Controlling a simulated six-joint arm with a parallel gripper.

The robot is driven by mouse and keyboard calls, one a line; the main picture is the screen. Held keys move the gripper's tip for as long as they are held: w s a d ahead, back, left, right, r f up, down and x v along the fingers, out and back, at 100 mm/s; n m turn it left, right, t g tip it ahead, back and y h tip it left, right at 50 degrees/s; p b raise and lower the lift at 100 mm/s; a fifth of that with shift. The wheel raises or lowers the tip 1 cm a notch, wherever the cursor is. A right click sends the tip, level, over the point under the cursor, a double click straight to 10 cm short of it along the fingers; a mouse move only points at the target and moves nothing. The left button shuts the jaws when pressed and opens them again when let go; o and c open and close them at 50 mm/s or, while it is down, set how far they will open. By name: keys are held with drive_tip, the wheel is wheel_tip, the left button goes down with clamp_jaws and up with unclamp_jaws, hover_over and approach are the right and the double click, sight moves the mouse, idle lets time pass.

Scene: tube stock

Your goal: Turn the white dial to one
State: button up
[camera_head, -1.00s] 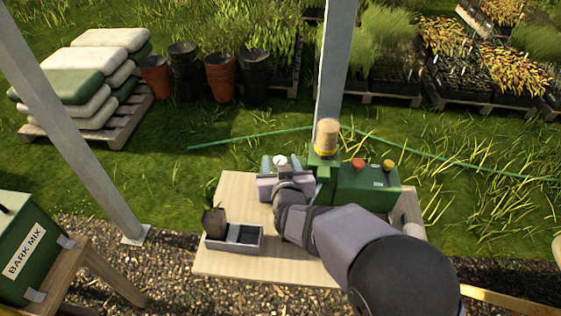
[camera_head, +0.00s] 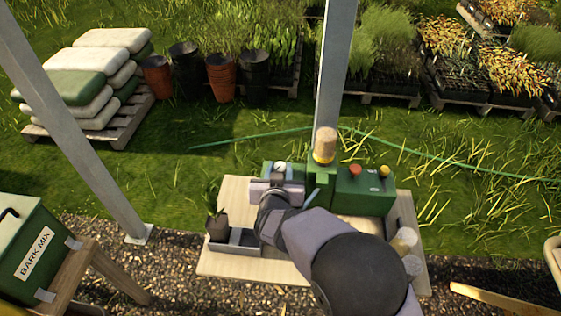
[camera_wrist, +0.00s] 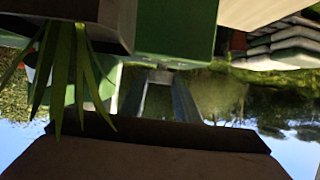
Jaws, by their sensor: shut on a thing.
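The white dial (camera_head: 280,168) is a small round knob at the left end of the green machine (camera_head: 365,198) on the wooden table. My gripper (camera_head: 281,175) reaches it from the front, with a finger on either side, shut on it. My gripper's body hides the lower part of the dial, and its marks are too small to read. In the wrist view my two fingers (camera_wrist: 158,95) point at the green machine, with a grey shape between them. The dial's own face cannot be made out there.
A red button (camera_head: 355,169) and a yellow button (camera_head: 384,171) sit on the machine, beside a tan-topped cylinder (camera_head: 325,146). A grey tray (camera_head: 235,249) with a potted plant (camera_head: 217,226) stands close left of my arm. Pale jars (camera_head: 404,240) stand at the table's right.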

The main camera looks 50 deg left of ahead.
drive_tip(key=shift+s+a+r+m+t+h+p, duration=0.1)
drive_tip(key=shift+a+r+m+t+h+p, duration=0.1)
drive_tip(key=shift+m+t+h+p, duration=0.45)
drive_tip(key=shift+a+r+m+t+h+p, duration=0.1)
drive_tip(key=shift+r+m+t+h+p, duration=0.25)
drive_tip(key=shift+p, duration=0.6)
drive_tip(key=shift+f+m, duration=0.35)
drive_tip(key=shift+m, duration=0.05)
drive_tip(key=o, duration=1)
drive_tip(key=shift+d, duration=0.1)
drive_tip(key=shift+o, duration=0.2)
drive_tip(key=shift+f, duration=0.1)
drive_tip(key=b+v, duration=0.1)
drive_tip(key=v, duration=0.6)
drive_tip(key=shift+s+b, duration=0.25)
drive_tip(key=shift+b, duration=0.15)
drive_tip(key=shift+h, duration=0.3)
